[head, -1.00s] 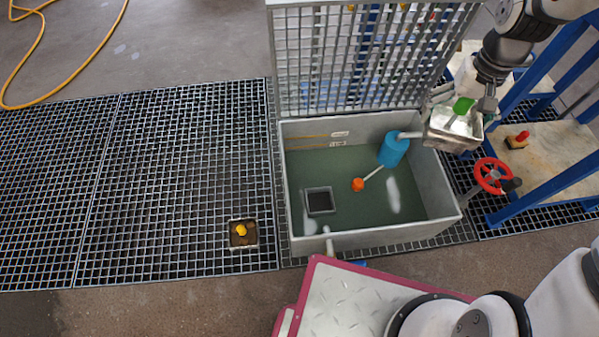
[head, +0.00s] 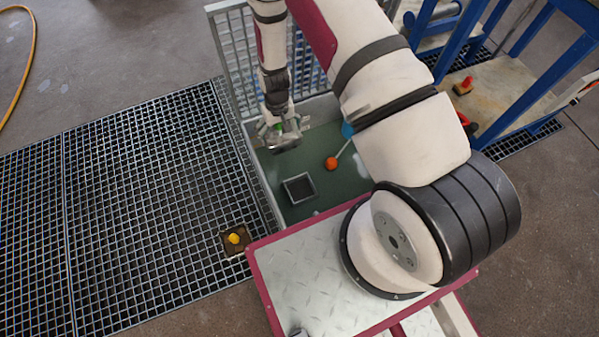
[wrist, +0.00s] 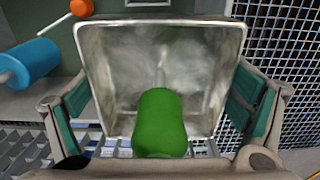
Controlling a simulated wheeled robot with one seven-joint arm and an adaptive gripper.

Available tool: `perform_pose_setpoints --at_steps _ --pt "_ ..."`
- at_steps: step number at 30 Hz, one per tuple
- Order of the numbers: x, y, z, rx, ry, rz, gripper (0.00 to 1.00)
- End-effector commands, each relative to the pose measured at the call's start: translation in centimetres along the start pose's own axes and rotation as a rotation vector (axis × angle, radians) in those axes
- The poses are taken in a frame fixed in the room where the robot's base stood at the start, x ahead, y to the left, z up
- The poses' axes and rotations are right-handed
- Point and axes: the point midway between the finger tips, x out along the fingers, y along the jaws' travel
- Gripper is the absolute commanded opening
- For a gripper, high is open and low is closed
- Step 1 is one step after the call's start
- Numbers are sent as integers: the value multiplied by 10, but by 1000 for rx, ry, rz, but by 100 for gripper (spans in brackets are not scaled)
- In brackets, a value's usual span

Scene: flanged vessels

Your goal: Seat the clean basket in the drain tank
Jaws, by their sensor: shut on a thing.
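The clean basket is an open metal box with a green handle; it fills the middle of the wrist view (wrist: 205,75) and is small in the head view (head: 284,140). My gripper (wrist: 162,105) is shut on it, with a teal-padded finger on each side. In the head view my gripper (head: 272,127) hangs over the left back part of the drain tank (head: 262,180), the basket apart from the square dark-centred frame (head: 299,188) in the tank. The tank holds greenish water. My arm hides its right side.
An orange ball on a rod (head: 331,163) and a blue cylinder (wrist: 30,65) are in the tank. A raised grating panel (head: 232,50) stands behind it. Left is floor grating (head: 130,200) with a yellow-knobbed square (head: 234,239). Blue framework (head: 510,60) stands right.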

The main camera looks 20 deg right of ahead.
Motion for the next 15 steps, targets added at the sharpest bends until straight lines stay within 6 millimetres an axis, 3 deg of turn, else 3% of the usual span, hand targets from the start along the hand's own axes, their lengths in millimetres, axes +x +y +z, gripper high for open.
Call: perform_pose_setpoints --at_steps 1,6,12,15 --pt "22 2 11 4 -9 0 49" --pt "85 11 44 6 -9 -1 49" --pt "134 22 78 -6 -4 -2 49" --pt "147 25 89 -13 -2 -2 49"
